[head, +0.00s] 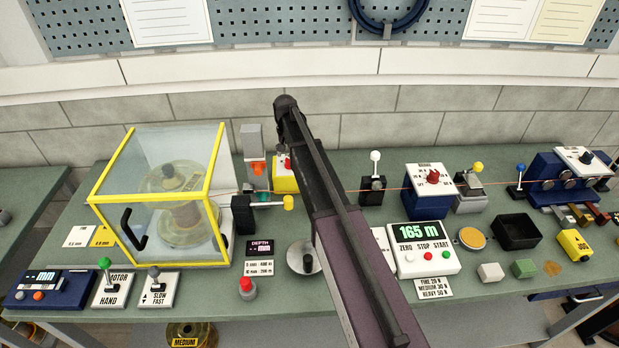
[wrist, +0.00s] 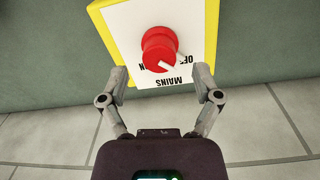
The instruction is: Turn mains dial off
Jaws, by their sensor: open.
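The mains dial (wrist: 160,48) is a red knob on a white plate with a yellow border, seen upside down in the wrist view. MAINS is printed on the plate, with OFF to the right of the knob and ON partly hidden at its left. A white mark on the knob points toward the lower right in the picture. My gripper (wrist: 160,74) is open, one finger on each side of the plate's near edge, with nothing between the tips. In the head view, a yellow box (head: 284,181) with a red knob is partly hidden behind my arm.
A grey-and-orange unit (head: 251,143) stands left of the yellow box. A white-knobbed lever (head: 375,157) stands to its right, and a thin orange line runs across behind the devices. A clear yellow-edged guard (head: 218,165) is at the left. The tiled wall is close behind.

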